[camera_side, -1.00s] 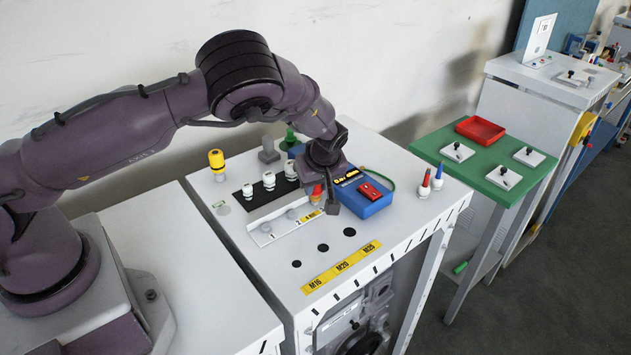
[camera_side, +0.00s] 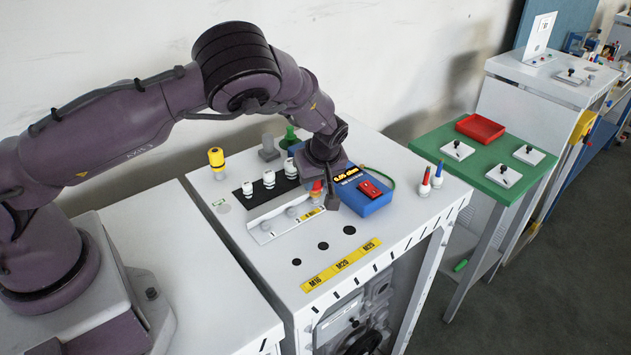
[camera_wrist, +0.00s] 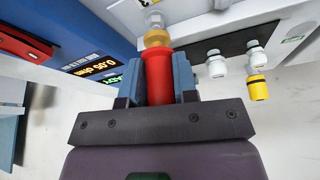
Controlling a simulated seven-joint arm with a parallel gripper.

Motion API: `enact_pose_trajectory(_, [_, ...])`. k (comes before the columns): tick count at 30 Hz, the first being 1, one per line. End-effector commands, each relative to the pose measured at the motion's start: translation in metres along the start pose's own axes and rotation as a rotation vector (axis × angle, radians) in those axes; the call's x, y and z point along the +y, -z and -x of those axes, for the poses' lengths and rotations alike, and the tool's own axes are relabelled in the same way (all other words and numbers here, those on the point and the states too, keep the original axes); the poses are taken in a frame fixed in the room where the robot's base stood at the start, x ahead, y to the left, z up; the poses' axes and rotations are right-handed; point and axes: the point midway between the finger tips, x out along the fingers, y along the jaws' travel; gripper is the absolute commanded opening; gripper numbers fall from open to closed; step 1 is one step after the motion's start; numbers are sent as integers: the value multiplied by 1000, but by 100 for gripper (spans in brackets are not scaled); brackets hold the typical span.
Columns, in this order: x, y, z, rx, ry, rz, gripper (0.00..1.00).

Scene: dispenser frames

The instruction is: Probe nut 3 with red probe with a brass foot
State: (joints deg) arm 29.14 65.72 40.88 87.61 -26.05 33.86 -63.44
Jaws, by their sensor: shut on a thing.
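My gripper (camera_wrist: 158,82) is shut on the red probe (camera_wrist: 159,72), which also shows under the gripper in the side view (camera_side: 317,187). The probe's brass foot (camera_wrist: 157,38) is against a pale nut (camera_wrist: 155,19) in the wrist view, with no gap visible. In the side view the probe is at the right end of the nut strip (camera_side: 262,236), and my gripper hides the nut there.
White cable glands (camera_side: 269,180) stand on a black strip behind the nuts. A yellow-topped piece (camera_side: 216,160) stands at the back left. Red and blue probes (camera_side: 425,183) stand right of the meter. Holes (camera_side: 323,246) and a yellow label strip (camera_side: 341,265) lie in front.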

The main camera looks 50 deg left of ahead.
Motion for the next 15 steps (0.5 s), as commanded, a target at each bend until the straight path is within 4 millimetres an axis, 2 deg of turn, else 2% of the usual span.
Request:
enact_pose_trajectory(9, [0, 13, 32, -1, -2, 1, 3])
enact_pose_trajectory(15, [0, 18, 44, 0, -1, 0, 3])
